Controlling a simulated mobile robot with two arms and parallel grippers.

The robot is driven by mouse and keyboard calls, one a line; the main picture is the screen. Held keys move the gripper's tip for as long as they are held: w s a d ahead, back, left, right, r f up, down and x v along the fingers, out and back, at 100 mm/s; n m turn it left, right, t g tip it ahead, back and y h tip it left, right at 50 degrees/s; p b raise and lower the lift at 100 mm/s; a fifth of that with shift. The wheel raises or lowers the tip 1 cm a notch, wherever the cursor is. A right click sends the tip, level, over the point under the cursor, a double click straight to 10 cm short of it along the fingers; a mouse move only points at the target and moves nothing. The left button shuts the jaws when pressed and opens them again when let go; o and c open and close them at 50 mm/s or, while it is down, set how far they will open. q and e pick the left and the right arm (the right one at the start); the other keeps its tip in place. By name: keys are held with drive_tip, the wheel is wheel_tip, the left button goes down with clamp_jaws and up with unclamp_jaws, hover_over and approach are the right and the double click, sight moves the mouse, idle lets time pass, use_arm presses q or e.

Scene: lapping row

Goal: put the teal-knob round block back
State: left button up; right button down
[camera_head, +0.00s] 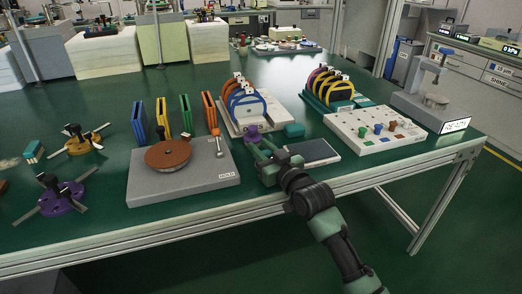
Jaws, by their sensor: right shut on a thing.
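My right gripper (256,141) reaches in from the lower right over the table, left of the dark flat tablet. It is shut on a small purple round piece (253,132) at its fingertips. The fingers cover part of the piece, and I cannot make out a teal knob on it. A white board (407,138) to the right holds several small knobbed pieces, one of them green (362,131). My left gripper is not in view.
A grey plate with a brown disc (168,154) lies left of my gripper. A rack of rings (248,101), a teal block (294,130) and the tablet (313,150) crowd it. A second ring rack (331,88) and a gauge stand (434,98) are to the right.

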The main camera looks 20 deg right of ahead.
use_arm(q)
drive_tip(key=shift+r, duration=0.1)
use_arm(e)
drive_tip(key=c, duration=1.1)
unclamp_jaws()
drive_tip(key=shift+f, duration=0.1)
drive_tip(key=shift+c, duration=0.2)
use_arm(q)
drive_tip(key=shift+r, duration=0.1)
use_arm(e)
drive_tip(key=shift+r, duration=0.2)
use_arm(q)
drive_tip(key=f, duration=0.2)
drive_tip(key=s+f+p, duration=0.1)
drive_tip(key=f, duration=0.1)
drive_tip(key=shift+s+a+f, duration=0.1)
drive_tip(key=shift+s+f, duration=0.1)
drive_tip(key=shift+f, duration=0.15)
use_arm(e)
drive_tip(key=v, duration=1.2)
